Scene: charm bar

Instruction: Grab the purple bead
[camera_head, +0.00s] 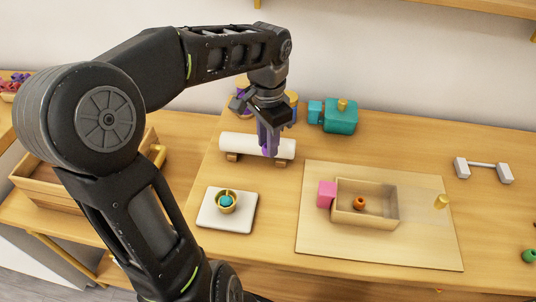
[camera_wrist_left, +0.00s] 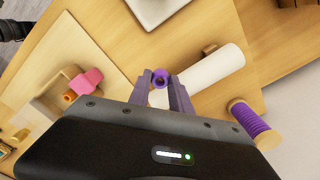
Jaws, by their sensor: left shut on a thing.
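The purple bead (camera_wrist_left: 160,80) is a small purple ring with a hole, held between the fingertips of my left gripper (camera_wrist_left: 160,88) in the left wrist view. In the head view my left gripper (camera_head: 269,145) points down just in front of the white roll, and the purple bead (camera_head: 266,151) shows only in part between its fingers. I cannot tell whether the bead touches the roll or the table. My right gripper is not in view.
The white roll (camera_head: 232,142) lies on wooden supports. A mat (camera_head: 420,250) holds an open box (camera_head: 377,219) and pink block (camera_head: 327,194). A teal object (camera_head: 341,119) stands behind.

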